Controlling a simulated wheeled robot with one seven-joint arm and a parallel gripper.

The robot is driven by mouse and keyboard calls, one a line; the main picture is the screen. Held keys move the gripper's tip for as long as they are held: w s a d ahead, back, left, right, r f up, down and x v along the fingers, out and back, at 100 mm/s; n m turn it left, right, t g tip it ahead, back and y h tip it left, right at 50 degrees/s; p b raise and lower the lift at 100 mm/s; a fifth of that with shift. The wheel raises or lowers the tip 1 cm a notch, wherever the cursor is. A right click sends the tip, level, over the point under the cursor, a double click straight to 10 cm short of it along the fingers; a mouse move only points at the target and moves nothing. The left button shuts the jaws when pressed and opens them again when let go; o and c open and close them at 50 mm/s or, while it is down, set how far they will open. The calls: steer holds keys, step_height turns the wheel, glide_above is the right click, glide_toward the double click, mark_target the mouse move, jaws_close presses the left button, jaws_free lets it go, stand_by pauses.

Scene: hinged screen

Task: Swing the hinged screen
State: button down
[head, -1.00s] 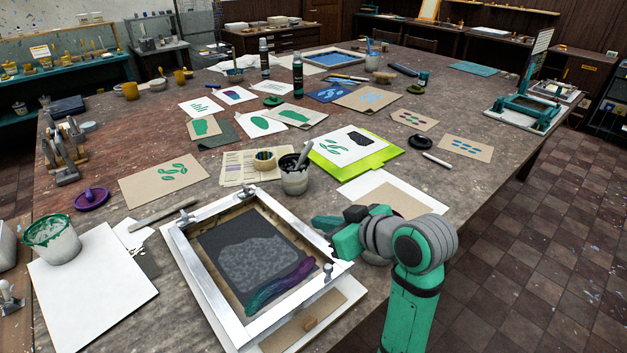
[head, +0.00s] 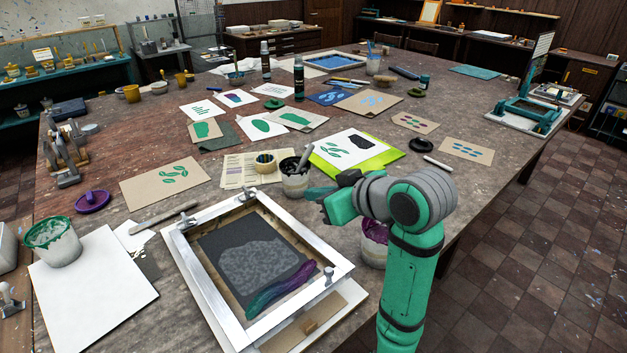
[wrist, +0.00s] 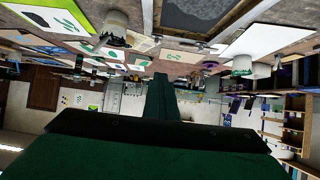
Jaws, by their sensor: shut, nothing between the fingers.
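The hinged screen (head: 199,291) is a pale metal frame around a dark mesh, with a grey patch and a streak of green and purple ink near its right end. It lies nearly flat over a board (head: 345,305) on the near part of the table, with clamps at its far-left corners. My gripper (head: 321,203) is shut and empty, just beyond the screen's right side in the head view, apart from it as far as I can tell. In the wrist view the shut fingers (wrist: 160,98) point toward the room, and the screen (wrist: 237,22) shows at the top edge.
A grey-white pot with a tool (head: 294,183) stands beyond my gripper, and a purple ink pot (head: 373,250) stands close by my arm. A green-rimmed bucket (head: 52,245) is on a white sheet at left. Prints cover the table's middle. Floor is clear at right.

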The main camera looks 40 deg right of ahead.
steer(key=shift+w+r, duration=0.3)
steer(key=shift+r, duration=0.4)
steer(key=shift+w+r, duration=0.3)
steer(key=shift+r, duration=0.4)
steer(key=c, duration=2)
jaws_free()
steer(key=shift+c, duration=0.2)
steer(key=v, duration=1.1)
steer(key=shift+a, duration=0.1)
